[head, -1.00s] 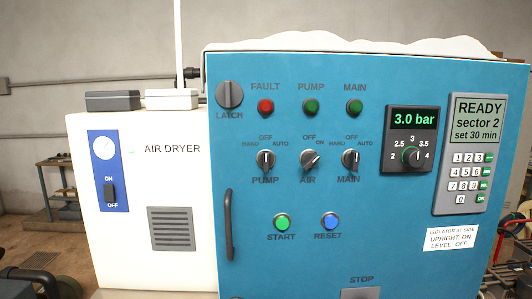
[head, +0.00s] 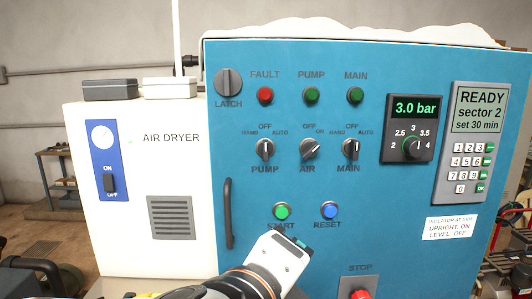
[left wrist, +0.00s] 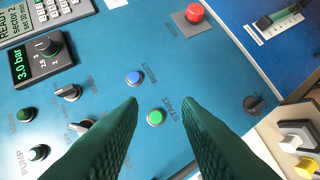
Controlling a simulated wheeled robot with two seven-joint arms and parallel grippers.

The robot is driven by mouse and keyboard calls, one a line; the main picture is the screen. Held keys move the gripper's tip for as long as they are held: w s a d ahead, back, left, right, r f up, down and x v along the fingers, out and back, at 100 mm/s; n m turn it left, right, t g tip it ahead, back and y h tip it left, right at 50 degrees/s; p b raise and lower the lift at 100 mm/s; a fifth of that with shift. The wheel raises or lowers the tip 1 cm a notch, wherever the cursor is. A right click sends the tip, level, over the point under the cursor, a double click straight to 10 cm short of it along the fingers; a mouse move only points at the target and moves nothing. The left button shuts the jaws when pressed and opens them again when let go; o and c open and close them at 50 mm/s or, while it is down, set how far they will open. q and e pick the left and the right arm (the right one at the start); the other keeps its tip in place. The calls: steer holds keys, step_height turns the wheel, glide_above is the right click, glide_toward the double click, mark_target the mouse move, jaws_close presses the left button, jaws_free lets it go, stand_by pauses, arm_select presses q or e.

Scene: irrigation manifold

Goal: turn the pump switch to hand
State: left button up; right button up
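The pump switch (head: 264,150) is a dark knob with a pale pointer, the left one in the row of three on the blue panel. Its pointer looks upright, toward OFF; HAND is marked to its left and AUTO to its right. My left gripper (head: 300,243) is in front of the panel, below and right of the pump switch, near the START button. In the left wrist view the left gripper (left wrist: 160,100) is open and empty, with the green START button (left wrist: 155,117) between its fingers. The pump switch seems hidden behind a finger there. My right gripper is not in view.
The air switch (head: 309,149) and main switch (head: 350,149) stand right of the pump switch. The blue RESET button (head: 329,210), red STOP button (head: 361,294) and a dark door handle (head: 228,213) are nearby. A white air dryer (head: 125,230) stands at left.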

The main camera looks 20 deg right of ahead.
arm_select(q)
step_height(320, 180, up, 5)
steer(key=m+t+y, duration=0.2)
steer(key=m+t, duration=0.1)
steer(key=m, duration=0.2)
steer(key=m+t+y, duration=0.2)
steer(key=m+t, duration=0.1)
steer(key=t, duration=0.1)
glide_toward(266, 151)
steer(key=p+x, duration=0.1)
steer(key=x, duration=0.1)
steer(key=p+x, duration=0.4)
steer(key=x, duration=0.1)
steer(key=shift+r, duration=0.3)
steer(key=shift+w+d+f+p, duration=0.1)
steer(key=shift+w+p, duration=0.05)
steer(key=shift+w, duration=0.2)
steer(key=shift+w+d+f+p, duration=0.1)
steer(key=shift+w+p, duration=0.05)
steer(key=shift+w, duration=0.25)
steer(key=shift+c, duration=0.2)
jaws_close()
